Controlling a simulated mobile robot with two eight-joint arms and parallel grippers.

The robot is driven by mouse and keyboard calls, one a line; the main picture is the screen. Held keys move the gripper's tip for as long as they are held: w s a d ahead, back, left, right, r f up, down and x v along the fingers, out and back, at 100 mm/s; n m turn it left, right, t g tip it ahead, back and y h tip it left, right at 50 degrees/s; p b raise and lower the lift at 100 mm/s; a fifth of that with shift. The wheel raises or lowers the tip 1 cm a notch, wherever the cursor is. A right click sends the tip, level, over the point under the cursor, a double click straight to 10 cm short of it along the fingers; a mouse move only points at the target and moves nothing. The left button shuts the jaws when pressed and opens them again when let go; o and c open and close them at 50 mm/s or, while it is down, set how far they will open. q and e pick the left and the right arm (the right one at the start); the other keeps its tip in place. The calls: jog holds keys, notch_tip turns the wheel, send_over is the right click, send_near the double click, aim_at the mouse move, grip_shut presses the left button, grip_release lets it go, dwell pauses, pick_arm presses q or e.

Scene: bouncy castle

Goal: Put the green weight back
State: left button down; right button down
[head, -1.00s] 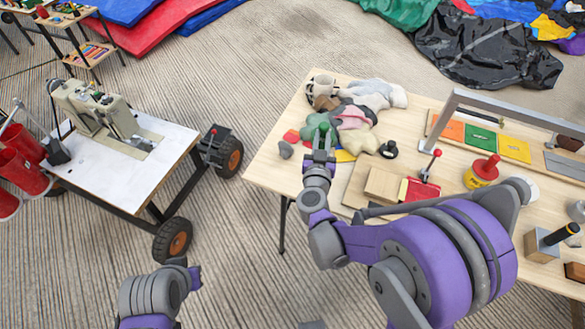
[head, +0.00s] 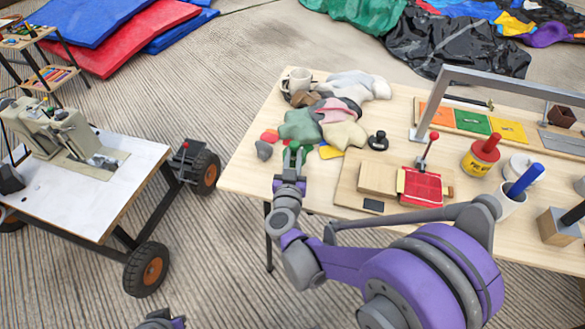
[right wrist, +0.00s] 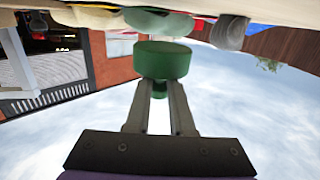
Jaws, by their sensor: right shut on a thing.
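The green weight (head: 292,154) is a small dark green cylinder. My right gripper (head: 290,172) is shut on it. In the right wrist view the green weight (right wrist: 162,60) sits at the fingertips of my right gripper (right wrist: 160,88), with a narrower green part between the fingers. In the head view it is by the table's near left part, in front of the teal cloth (head: 301,123). I cannot tell its height above the tabletop. At the bottom edge only a sliver of my left arm shows; its gripper is out of view.
The wooden table (head: 247,180) also bears a grey lump (head: 264,150), a black weight (head: 378,141), a red clamp device (head: 422,186) and a yellow, red-handled thing (head: 481,156). A metal frame (head: 490,80) stands over coloured squares. A wheeled cart (head: 110,190) is on the left.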

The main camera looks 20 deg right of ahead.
aim_at(293, 167)
jog(key=shift+f+b, duration=0.55)
jog(key=shift+f, duration=1.4)
jog(key=shift+f, duration=0.15)
jog(key=c, duration=0.8)
grip_release()
